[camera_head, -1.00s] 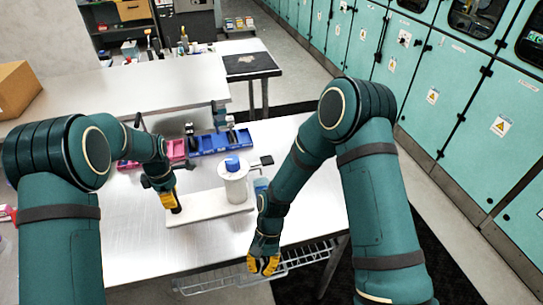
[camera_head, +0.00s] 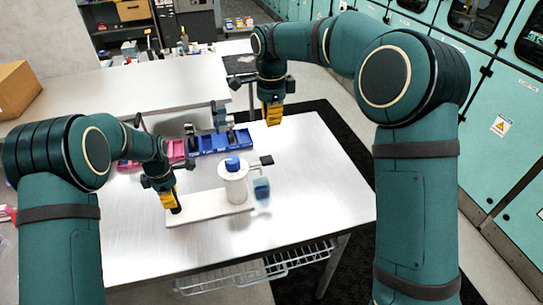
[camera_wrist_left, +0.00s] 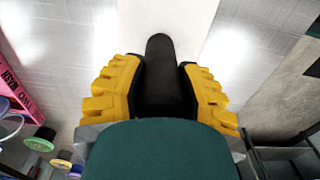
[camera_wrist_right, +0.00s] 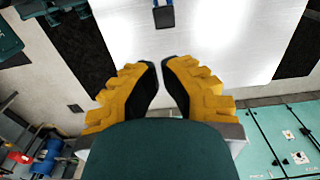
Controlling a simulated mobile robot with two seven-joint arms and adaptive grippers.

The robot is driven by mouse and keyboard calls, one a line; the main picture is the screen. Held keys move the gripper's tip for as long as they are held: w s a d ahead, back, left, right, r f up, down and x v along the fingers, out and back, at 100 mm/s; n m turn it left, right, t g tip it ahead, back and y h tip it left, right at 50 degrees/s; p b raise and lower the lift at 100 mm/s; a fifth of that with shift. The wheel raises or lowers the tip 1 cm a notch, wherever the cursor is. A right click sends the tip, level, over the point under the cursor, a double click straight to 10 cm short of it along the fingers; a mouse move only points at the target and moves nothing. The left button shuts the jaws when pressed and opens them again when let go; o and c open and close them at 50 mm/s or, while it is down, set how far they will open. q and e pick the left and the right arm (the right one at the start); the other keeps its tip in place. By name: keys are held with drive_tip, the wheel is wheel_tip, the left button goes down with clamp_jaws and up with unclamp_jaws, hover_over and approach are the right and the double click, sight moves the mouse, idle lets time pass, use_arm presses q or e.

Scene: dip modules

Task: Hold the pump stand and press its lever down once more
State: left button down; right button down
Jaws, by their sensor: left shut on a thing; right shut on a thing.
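The pump stand is a white board (camera_head: 208,206) with a white cylinder (camera_head: 235,188) and blue cap (camera_head: 232,163) at its right end. Its lever ends in a black pad (camera_head: 266,160) jutting right; the pad also shows in the right wrist view (camera_wrist_right: 163,17). A blue see-through cup (camera_head: 261,188) stands beside the cylinder. My left gripper (camera_head: 172,203) is shut on the black upright post (camera_wrist_left: 162,80) at the board's left end. My right gripper (camera_head: 272,118) hangs above and behind the lever, apart from it. Its fingertips (camera_wrist_right: 161,65) are nearly together, with nothing seen between them.
Blue bins (camera_head: 221,141) and a pink bin (camera_head: 176,150) stand behind the stand. The table (camera_head: 320,195) is clear right of the cup. A wire rack (camera_head: 270,268) hangs below the front edge. Teal cabinets (camera_head: 500,165) stand at right.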

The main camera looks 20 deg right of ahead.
sight(273, 161)
drive_tip(key=shift+f, duration=0.1)
wheel_tip(273, 161, down, 14)
drive_tip(key=shift+r, duration=0.1)
idle(0.7)
drive_tip(key=f+y, duration=0.1)
drive_tip(key=y, duration=0.1)
drive_tip(key=shift+d+f+y, duration=0.3)
drive_tip(key=shift+d+f, duration=0.05)
drive_tip(key=shift+f, duration=0.05)
drive_tip(key=shift+f+y, duration=0.6)
drive_tip(key=shift+r, duration=0.85)
